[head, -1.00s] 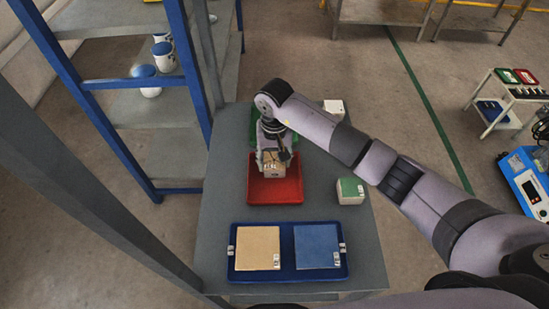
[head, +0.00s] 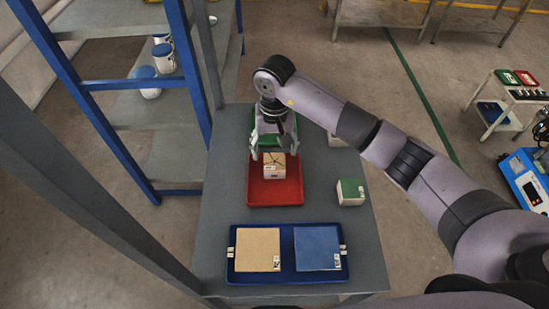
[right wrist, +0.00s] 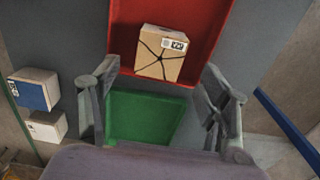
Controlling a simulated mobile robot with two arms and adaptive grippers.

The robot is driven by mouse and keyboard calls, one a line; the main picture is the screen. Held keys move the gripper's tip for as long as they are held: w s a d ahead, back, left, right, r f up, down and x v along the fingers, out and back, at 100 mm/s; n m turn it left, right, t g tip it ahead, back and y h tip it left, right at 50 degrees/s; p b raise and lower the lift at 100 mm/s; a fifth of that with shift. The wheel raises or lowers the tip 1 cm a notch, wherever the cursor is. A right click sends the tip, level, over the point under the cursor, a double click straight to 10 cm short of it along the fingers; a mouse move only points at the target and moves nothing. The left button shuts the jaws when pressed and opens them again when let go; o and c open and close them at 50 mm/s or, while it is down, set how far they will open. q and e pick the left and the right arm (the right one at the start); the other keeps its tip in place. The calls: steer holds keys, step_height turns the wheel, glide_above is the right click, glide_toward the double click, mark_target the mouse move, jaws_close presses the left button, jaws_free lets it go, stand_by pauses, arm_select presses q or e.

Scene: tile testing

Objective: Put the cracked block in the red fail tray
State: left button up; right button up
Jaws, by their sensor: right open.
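The cracked block (head: 274,170) is tan with dark crack lines on its face and a small white label. It sits inside the red fail tray (head: 290,196), towards the tray's far side. In the right wrist view the block (right wrist: 160,57) shows its cracked face, with the red tray (right wrist: 205,25) around and behind it. My right gripper (head: 273,152) is open, its fingers apart at the far side of the block and not closed on it. Its two open fingers also show in the right wrist view (right wrist: 160,70). My left gripper is not in view.
A green tray (right wrist: 140,118) lies directly behind the red one, mostly hidden by my arm in the head view. A blue tray (head: 287,273) with tan and blue tiles lies in front.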

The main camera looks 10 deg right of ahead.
mark_target(275, 162)
step_height(275, 162, up, 7)
steer(key=shift+f+b, duration=0.15)
steer(key=shift+b, duration=0.25)
steer(key=shift+s+f, duration=0.1)
